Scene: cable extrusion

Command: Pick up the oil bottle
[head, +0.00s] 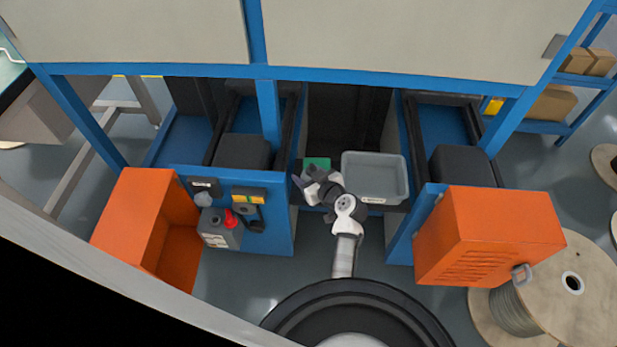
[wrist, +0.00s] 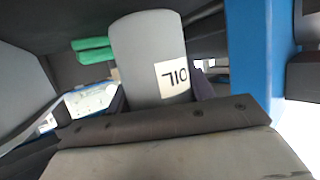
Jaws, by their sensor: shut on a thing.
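In the wrist view, the grey oil bottle (wrist: 148,40) stands close in front of my gripper, with a pale label reading "OIL" upside down. My gripper (head: 306,184) is shut on the oil bottle. In the head view, my gripper is at the front of the middle bay, left of a grey tray. I cannot clearly make out the bottle there, as the gripper and wrist cover that spot.
The grey tray (head: 374,180) is right of my gripper, with a green item (head: 316,163) behind the gripper. Open orange doors (head: 490,237) flank the bay. A cable spool (head: 545,295) stands at right.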

